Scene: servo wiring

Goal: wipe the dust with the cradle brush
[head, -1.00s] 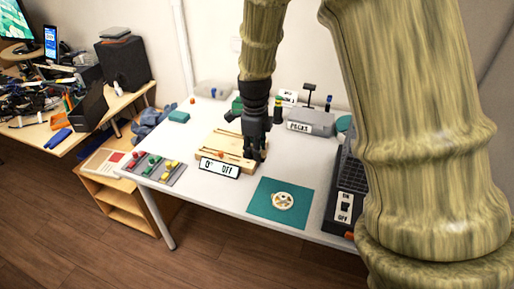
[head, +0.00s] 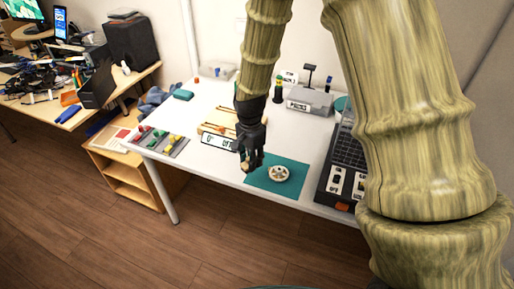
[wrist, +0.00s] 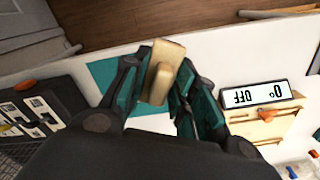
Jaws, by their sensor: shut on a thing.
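My gripper (wrist: 155,90) is shut on a tan, wooden-looking brush (wrist: 172,57), seen in the wrist view between the dark fingers. In the head view my gripper (head: 248,160) hangs at the left edge of a teal mat (head: 293,185); the brush is hard to make out there. The mat also shows behind the fingers in the wrist view (wrist: 103,72). A pale round wheel-like part (head: 278,174) lies on the mat, just right of my gripper. I cannot make out dust in either view.
A wooden board (head: 213,126) and a display reading "0° OFF" (head: 218,143) stand left of my gripper. A grey tray of coloured parts (head: 158,141) is farther left. A dark switch box (head: 343,182) stands right of the mat. The table's front edge is close.

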